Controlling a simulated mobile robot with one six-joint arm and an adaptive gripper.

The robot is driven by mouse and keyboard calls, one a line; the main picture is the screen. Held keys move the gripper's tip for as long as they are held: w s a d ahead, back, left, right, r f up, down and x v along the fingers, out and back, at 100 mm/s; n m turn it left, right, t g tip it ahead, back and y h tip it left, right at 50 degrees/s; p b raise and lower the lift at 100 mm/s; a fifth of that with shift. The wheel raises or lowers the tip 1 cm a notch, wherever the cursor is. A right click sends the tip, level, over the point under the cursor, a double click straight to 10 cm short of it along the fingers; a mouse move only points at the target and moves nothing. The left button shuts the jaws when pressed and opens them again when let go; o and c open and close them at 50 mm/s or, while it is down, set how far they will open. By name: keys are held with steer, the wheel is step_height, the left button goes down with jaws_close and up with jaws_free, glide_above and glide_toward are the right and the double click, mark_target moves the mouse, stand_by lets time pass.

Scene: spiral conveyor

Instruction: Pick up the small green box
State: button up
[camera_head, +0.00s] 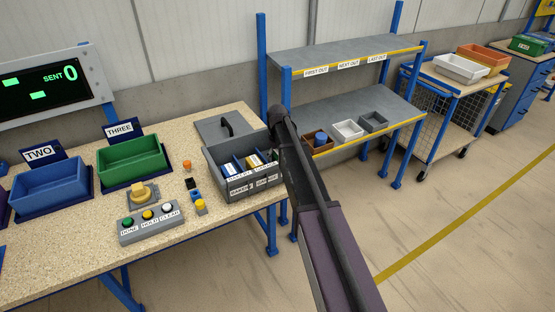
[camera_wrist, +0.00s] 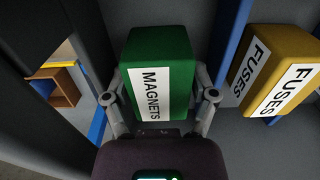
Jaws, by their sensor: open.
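The small green box (camera_wrist: 178,48) with a white MAGNETS label shows in the middle of the wrist view. It sits in a dark grey compartment beside a blue divider (camera_wrist: 235,40). My gripper (camera_wrist: 160,88) is open, with one finger at each side of the box; I cannot tell whether the fingers touch it. In the head view the grey divided bin (camera_head: 240,189) stands at the right end of the table. My arm hides my gripper there, and I cannot make out the green box.
A yellow FUSES box (camera_wrist: 275,75) lies right of the divider. On the table stand a larger green bin (camera_head: 130,160), a blue bin (camera_head: 50,187), a button panel (camera_head: 150,226) and small loose parts. A shelf rack (camera_head: 340,110) with small trays stands behind my arm.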

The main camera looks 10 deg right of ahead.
mark_target(277, 153)
steer(key=shift+c, duration=0.2)
steer(key=c, duration=0.8)
step_height(277, 153, up, 18)
steer(key=p, duration=1.8)
